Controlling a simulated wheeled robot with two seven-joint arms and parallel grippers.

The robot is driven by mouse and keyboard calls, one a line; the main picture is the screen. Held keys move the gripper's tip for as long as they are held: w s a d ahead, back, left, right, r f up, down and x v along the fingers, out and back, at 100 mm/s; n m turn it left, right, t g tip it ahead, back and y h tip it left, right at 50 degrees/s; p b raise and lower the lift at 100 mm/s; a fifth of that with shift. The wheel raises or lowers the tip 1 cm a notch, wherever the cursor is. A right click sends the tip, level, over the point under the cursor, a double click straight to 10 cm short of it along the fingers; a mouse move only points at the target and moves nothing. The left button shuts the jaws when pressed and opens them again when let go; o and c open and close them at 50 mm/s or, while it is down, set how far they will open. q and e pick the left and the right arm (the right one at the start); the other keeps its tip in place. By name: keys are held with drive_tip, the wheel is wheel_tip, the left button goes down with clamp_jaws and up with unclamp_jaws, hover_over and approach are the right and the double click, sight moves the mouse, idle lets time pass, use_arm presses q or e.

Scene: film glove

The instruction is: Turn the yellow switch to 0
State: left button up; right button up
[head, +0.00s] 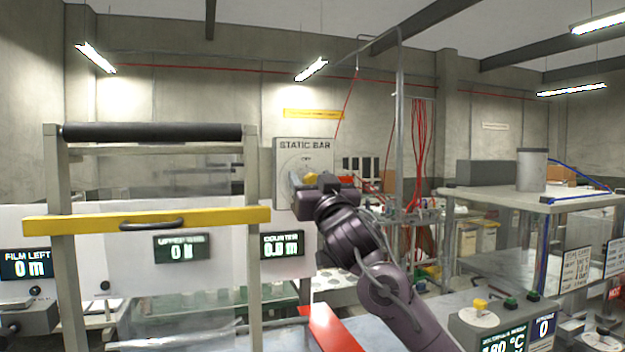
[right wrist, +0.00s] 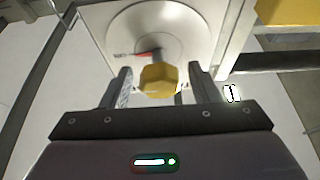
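A yellow switch (right wrist: 159,79) sits on a round pale dial (right wrist: 165,35) with a red mark, in the right wrist view. In the head view the switch (head: 311,180) shows partly behind my right gripper on the STATIC BAR panel (head: 286,158). My right gripper (right wrist: 160,74) is open, with one finger on each side of the switch. Gaps show between the fingers and the switch. The switch's exact setting is hard to read. My left gripper is not in view.
A frame with a yellow bar (head: 90,222) and black roller (head: 150,132) stands at the left. Another small yellow knob (head: 480,304) sits on a grey console at the lower right. A red-topped part (head: 335,328) lies below my right arm.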

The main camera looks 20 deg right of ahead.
drive_tip(key=c, duration=0.9)
